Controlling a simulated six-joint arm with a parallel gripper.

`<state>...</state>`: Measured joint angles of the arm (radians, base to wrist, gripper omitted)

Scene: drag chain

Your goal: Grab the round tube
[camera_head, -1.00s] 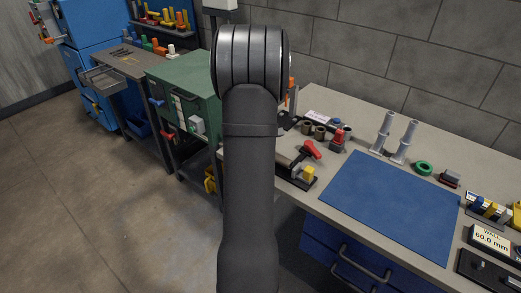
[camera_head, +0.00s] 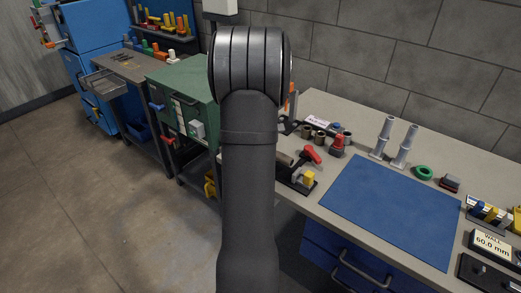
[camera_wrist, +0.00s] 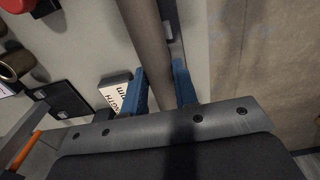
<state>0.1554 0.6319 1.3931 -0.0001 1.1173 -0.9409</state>
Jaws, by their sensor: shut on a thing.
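The round tube (camera_wrist: 146,35) is a long grey-brown cylinder running from the top of the wrist view down between the blue fingers. My gripper (camera_wrist: 160,82) is shut on it, one finger on each side. The tube's lower end is hidden behind the gripper body. In the head view, part of a brownish tube (camera_head: 285,158) shows just right of my arm, beside a red-handled clamp (camera_head: 312,154). My gripper is hidden behind my arm in that view.
In the wrist view, a small white label block (camera_wrist: 113,95) stands close left of the fingers.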

